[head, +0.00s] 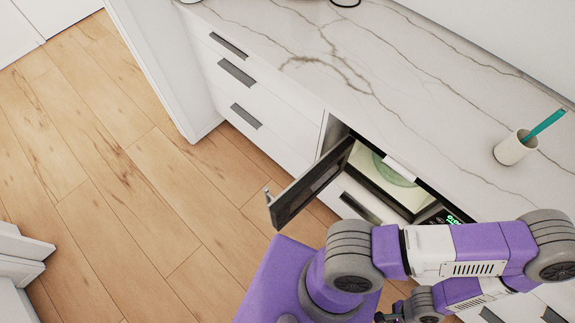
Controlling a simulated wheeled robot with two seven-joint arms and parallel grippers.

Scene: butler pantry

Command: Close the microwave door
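The microwave (408,201) is built into the counter front, under the worktop. Its dark door (314,184) stands wide open, swung out to the left over the floor, with a handle (268,194) at its free edge. The lit inside shows a round glass plate. Green digits glow on the control panel (446,217). A purple and white arm of mine comes in from the right, in front of the microwave's lower right. Small dark parts at the bottom edge may be my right gripper (391,315); its fingers are not clear. I see no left gripper.
The marble worktop (400,90) above is mostly clear, with a white cup (514,148) holding a teal item at the right. Closed drawers (238,72) with dark handles lie left of the microwave. The wooden floor (130,190) left of the door is free.

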